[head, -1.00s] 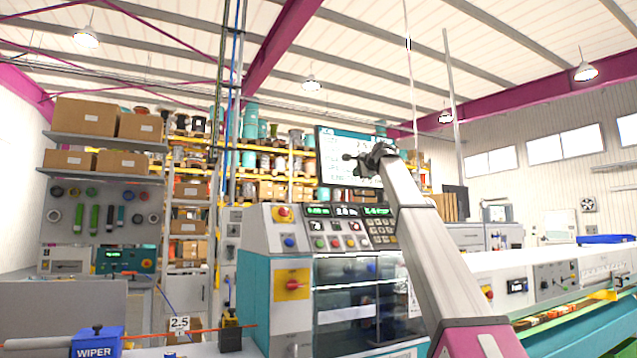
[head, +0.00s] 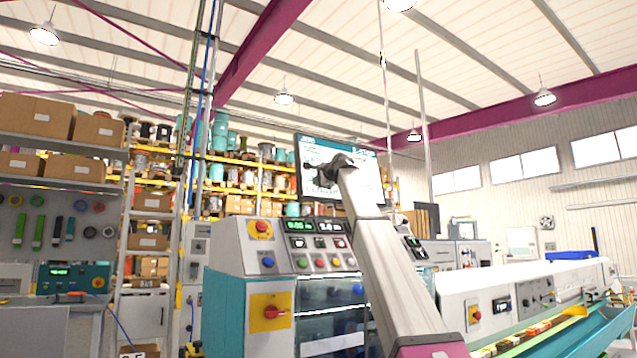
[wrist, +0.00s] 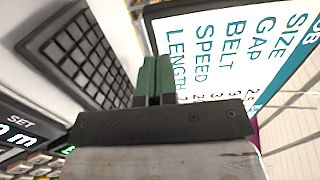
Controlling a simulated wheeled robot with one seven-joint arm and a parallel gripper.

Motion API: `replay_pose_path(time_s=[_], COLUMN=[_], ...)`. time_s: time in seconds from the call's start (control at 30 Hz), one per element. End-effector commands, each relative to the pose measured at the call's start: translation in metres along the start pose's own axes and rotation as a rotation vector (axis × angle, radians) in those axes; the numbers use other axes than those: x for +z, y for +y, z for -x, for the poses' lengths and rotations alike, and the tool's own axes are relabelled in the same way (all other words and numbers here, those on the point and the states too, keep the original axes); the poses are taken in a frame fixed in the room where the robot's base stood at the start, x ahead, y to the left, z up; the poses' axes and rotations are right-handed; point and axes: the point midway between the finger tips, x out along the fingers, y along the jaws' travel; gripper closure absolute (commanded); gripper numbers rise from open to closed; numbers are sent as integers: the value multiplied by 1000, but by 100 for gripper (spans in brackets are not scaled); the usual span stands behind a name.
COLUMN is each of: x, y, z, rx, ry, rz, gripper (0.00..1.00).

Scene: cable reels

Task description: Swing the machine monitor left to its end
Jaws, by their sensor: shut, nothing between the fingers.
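The machine monitor (head: 368,170) is a flat dark-framed screen with a white page and teal bands. It stands above the machine's control panel (head: 318,243). In the wrist view its screen (wrist: 225,50) fills the upper right, with the words SIZE, GAP, BELT, SPEED and LENGTH turned on their side. My gripper (head: 314,176) is in front of the screen in the head view and hides part of it. In the wrist view its green fingers (wrist: 152,82) are shut together and empty, near the screen's lower left edge. I cannot tell whether they touch it.
A dark keypad or vented panel (wrist: 72,50) lies left of the fingers in the wrist view. Below the monitor are buttons, displays and a red knob (head: 271,312). Shelves with boxes (head: 36,115) stand at the left. A long machine line (head: 540,290) runs to the right.

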Motion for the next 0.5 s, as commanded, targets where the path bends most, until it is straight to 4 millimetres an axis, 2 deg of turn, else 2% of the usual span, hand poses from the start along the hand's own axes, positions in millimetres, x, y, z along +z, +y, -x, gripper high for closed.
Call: replay_pose_path(time_s=[0.03, 0.3, 0.5], x=[0, -1, 0], y=[-2, -2, -2], z=[-11, -61, -94], rx=[1, 1, 0], ry=[-1, 0, 0], rz=[0, 0, 1], gripper=[100, 100, 100])
